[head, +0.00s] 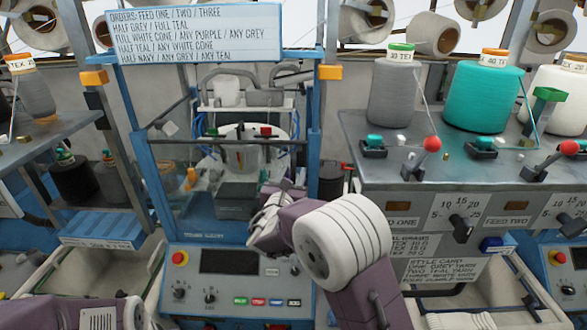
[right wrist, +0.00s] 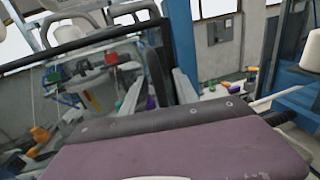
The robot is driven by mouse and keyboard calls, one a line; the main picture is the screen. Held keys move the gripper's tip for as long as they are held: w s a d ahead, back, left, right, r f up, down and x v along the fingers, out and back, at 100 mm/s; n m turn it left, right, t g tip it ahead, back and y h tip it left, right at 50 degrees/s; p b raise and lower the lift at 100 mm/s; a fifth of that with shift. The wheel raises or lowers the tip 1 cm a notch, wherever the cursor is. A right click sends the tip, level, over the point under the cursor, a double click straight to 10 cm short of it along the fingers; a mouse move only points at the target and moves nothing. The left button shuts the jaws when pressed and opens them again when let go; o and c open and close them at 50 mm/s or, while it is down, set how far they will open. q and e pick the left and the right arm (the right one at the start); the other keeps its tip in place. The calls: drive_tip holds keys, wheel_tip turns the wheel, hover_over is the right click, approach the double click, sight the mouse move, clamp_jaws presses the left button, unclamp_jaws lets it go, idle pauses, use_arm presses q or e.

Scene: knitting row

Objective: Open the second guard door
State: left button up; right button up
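The middle machine has a blue frame (head: 312,165) with a clear guard door (head: 190,185) across its front. A dark bar (head: 225,141) runs along the door's top, and cones and mechanism show behind the panel. In the right wrist view a dark-edged clear panel (right wrist: 95,42) stands at the upper left. I cannot tell whether the door is fully shut. My right gripper (head: 268,208) is in front of the machine's right half, close to the door's lower right; contact is unclear. Its fingers are too small and partly hidden to read. My left gripper is out of view.
A control panel (head: 235,285) with a red button sits below the door. An order board (head: 195,35) hangs above. A feed shelf (head: 400,172) with several yarn cones and red-knobbed levers stands at right. Another shelf (head: 50,138) stands at left. Pale bins (head: 100,275) flank the panel.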

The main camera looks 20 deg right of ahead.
clamp_jaws()
idle(1.4)
